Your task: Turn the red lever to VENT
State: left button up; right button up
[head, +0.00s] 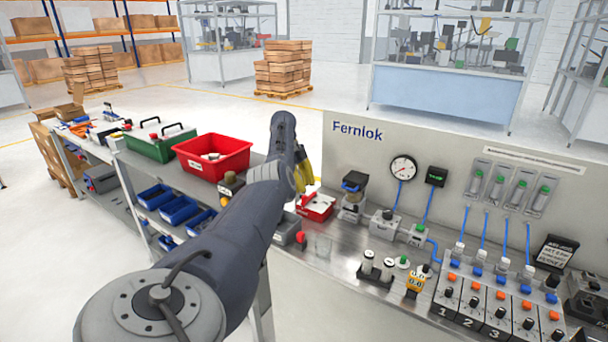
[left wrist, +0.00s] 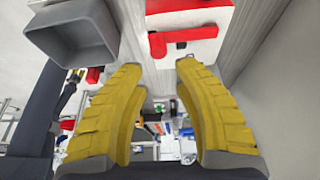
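The red lever (left wrist: 157,44) shows in the left wrist view as a red bar with a short bent end, on a white-faced box with red edges (left wrist: 205,48). In the head view this red and white box (head: 317,207) stands on the bench at the panel's left end. No VENT label is readable. My left gripper (left wrist: 160,68) has its yellow fingers spread, with nothing between them. Its fingertips are near the lever but look apart from it. In the head view my arm partly hides the left gripper (head: 303,168). My right gripper is not in view.
A grey bin (left wrist: 75,38) sits beside the lever box. The upright Fernlok panel (head: 350,150) closes the back. A red crate (head: 213,155) stands left.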

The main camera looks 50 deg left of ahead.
aim_at(304, 196)
pick_arm(q)
notch_tip(304, 196, up, 4)
jog(key=shift+r, duration=0.6)
